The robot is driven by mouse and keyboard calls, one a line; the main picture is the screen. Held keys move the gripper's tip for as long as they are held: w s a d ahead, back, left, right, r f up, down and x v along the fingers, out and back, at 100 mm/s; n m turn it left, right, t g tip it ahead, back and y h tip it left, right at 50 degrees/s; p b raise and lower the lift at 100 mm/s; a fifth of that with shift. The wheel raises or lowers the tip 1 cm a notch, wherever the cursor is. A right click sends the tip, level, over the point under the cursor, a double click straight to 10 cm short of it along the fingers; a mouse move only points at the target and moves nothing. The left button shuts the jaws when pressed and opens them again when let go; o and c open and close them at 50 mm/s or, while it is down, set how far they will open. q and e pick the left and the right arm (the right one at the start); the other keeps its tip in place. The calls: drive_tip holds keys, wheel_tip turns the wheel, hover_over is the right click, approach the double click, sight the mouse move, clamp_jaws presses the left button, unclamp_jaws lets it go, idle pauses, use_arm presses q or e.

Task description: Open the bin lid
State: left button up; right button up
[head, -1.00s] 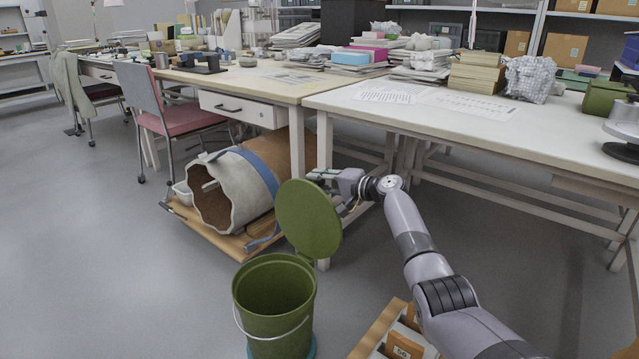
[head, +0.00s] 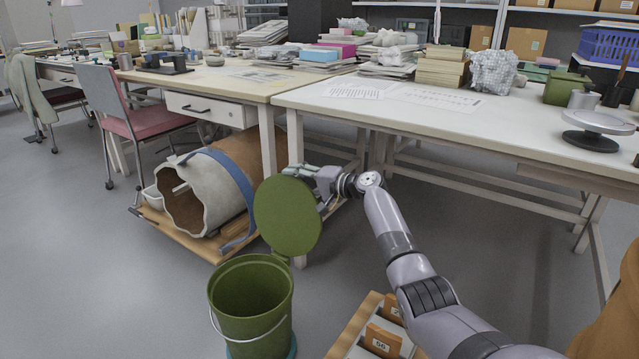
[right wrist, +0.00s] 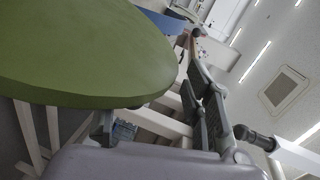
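The green bin (head: 250,318) stands on the floor at the bottom of the head view, with its mouth uncovered and a wire handle at its side. Its round green lid (head: 283,216) stands steeply tilted above the bin's far right rim. The hinge area is too small to make out. My right gripper (head: 301,182) is at the lid's upper right edge, its fingers apart and partly hidden by the lid. In the right wrist view the lid (right wrist: 75,50) fills the upper left, close beside a grey finger. I cannot tell whether they touch. My left gripper is not in view.
A large pottery vessel (head: 201,196) with a blue strap lies on a wooden board behind the bin. A worktable (head: 430,122) stands behind my right arm. A box with numbered cards (head: 383,341) is right of the bin. Floor on the left is clear.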

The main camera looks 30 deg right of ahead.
drive_tip(key=v, duration=1)
drive_tip(key=shift+r, duration=0.1)
